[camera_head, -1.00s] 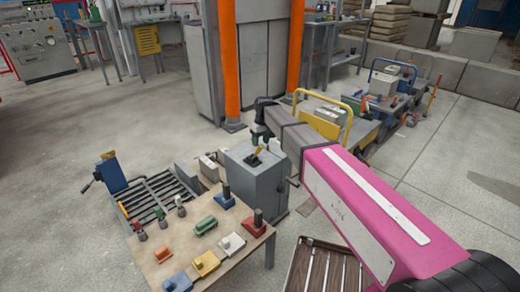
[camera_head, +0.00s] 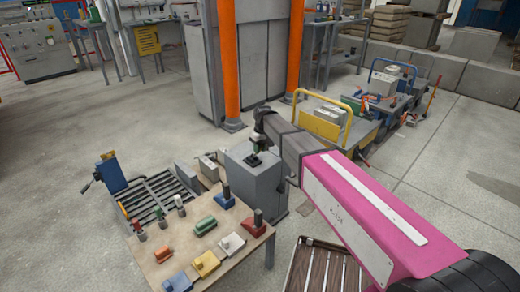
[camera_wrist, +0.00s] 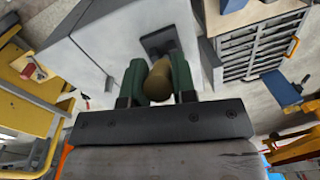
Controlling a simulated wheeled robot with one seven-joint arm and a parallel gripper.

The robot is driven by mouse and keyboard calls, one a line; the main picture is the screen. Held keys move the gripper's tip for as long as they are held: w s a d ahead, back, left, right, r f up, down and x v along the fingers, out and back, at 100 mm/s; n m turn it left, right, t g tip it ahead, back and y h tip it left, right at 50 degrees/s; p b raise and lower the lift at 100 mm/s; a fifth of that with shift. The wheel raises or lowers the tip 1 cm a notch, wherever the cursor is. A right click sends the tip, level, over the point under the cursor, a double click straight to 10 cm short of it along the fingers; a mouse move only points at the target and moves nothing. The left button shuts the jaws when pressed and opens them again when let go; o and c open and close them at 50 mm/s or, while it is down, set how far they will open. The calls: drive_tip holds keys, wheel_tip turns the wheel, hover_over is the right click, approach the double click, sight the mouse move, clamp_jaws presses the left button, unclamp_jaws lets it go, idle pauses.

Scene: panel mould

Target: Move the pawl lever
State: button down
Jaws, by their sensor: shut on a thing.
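The pawl lever (camera_wrist: 158,80) shows in the wrist view as a rounded brownish-yellow handle between my green fingers. It stands over a dark slotted plate (camera_wrist: 158,42) on top of a grey box (camera_head: 255,180). My gripper (camera_wrist: 158,82) is shut on the lever, with one finger on each side of it. In the head view my gripper (camera_head: 256,150) is small above the box top and covers most of the lever, so its tilt is hard to tell there.
A wooden table (camera_head: 165,252) with several coloured blocks and handles stands in front of the box. A slatted metal rack (camera_head: 150,198) is at its left. An orange post (camera_head: 228,65) rises behind. A yellow-railed cart (camera_head: 345,122) stands behind my arm.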

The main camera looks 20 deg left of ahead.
drive_tip(key=a+h, duration=0.1)
drive_tip(key=w+a+r+g+h, duration=0.1)
drive_tip(key=shift+w+a+h, duration=0.3)
drive_tip(key=shift+a, duration=0.05)
drive_tip(key=shift+w+a+r+g+h, duration=0.2)
drive_tip(key=shift+a+g+h, duration=0.35)
drive_tip(key=shift+h, duration=0.25)
drive_tip(key=c, duration=0.9)
unclamp_jaws()
drive_tip(key=shift+v, duration=3.75)
drive_tip(key=shift+c, duration=0.5)
